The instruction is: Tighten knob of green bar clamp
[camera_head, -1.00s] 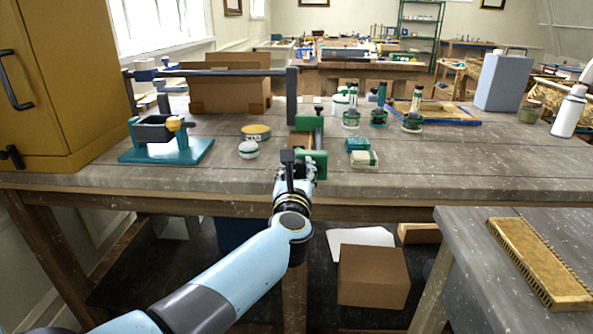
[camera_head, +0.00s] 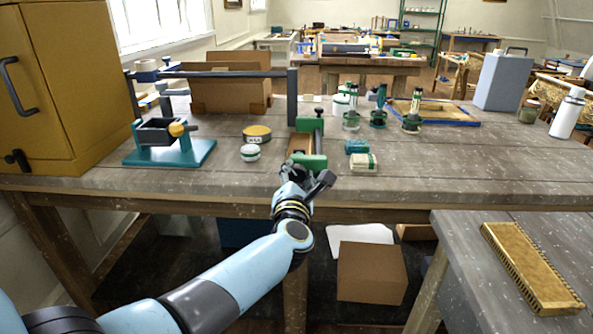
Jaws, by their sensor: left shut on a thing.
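The green bar clamp (camera_head: 311,161) lies on the workbench near its front edge, its bar running away from me over a brown wooden piece (camera_head: 299,143). A second green jaw with a dark screw (camera_head: 317,122) stands at its far end. My left gripper (camera_head: 294,176) is at the clamp's near end, shut on what I take to be the clamp's knob, which the gripper mostly hides. A dark lever-like part (camera_head: 322,184) sticks out to the right at the gripper; I cannot tell whether it belongs to the gripper. My right gripper is not in view.
A teal-based vise (camera_head: 196,153), a yellow-topped tin (camera_head: 256,134) and a white round jar (camera_head: 250,153) stand to the left. Small green and white boxes (camera_head: 363,163) sit close right of the clamp. Several green-based tools (camera_head: 378,119) stand behind.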

